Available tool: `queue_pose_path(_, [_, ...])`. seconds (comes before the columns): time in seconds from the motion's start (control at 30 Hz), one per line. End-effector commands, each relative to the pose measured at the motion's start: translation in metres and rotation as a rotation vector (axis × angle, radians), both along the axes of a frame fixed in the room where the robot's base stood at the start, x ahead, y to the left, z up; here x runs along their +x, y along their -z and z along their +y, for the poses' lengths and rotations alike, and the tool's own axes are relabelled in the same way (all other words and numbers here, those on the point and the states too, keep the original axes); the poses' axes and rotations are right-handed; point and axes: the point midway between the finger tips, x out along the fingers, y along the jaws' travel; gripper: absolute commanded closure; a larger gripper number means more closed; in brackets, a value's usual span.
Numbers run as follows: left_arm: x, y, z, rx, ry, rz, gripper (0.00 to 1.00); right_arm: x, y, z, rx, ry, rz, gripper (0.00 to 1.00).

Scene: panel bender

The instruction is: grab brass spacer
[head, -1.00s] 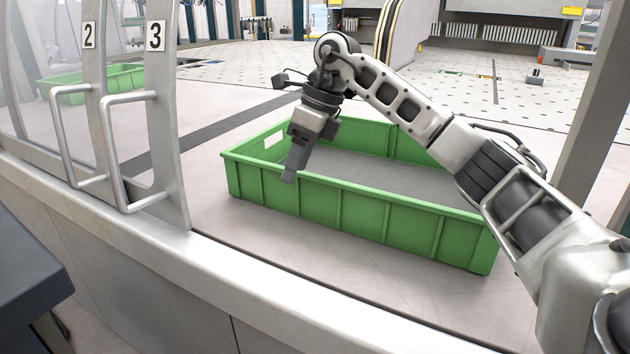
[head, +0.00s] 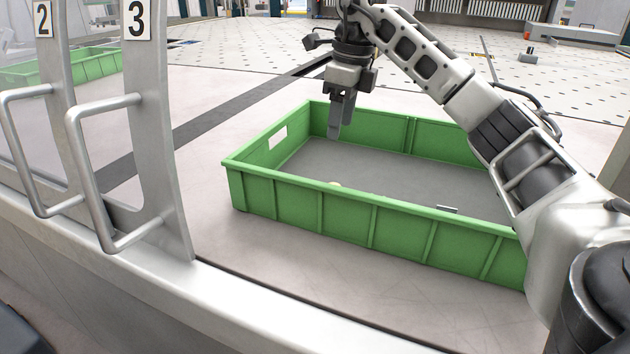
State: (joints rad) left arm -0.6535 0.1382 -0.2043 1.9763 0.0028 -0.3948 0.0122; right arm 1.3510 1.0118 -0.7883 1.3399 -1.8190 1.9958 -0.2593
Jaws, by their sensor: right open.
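A small brass-coloured piece, likely the brass spacer (head: 335,184), lies on the grey floor of the green crate (head: 400,228). The crate's front wall hides part of it. My right gripper (head: 334,133) points down over the left part of the crate, above and apart from the small piece. Its jaws are open, though from this side the fingers overlap and nothing shows between them. My left gripper is not in view.
A small grey metal part (head: 447,209) lies in the crate near its front wall. Door panels with handles (head: 100,170), marked 2 and 3, stand at left. Another green crate (head: 95,64) is behind them. A pale ledge (head: 230,305) runs along the front.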

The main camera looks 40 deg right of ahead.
Motion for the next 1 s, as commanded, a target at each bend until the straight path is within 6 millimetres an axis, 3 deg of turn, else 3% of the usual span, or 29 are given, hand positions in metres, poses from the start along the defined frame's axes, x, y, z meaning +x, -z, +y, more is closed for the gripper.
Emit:
queue_pose_path(0.43, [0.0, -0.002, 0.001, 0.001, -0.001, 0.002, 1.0, 0.007, 0.084, 0.004, 0.0, 0.001, 0.006, 0.45])
queue_pose_path(0.77, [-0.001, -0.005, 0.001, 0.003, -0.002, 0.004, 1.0, 0.011, 0.112, 0.003, 0.0, 0.001, 0.003, 0.45])
queue_pose_path(1.0, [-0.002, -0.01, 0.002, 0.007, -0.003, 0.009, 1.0, 0.014, 0.147, -0.001, 0.001, 0.0, 0.005, 0.45])
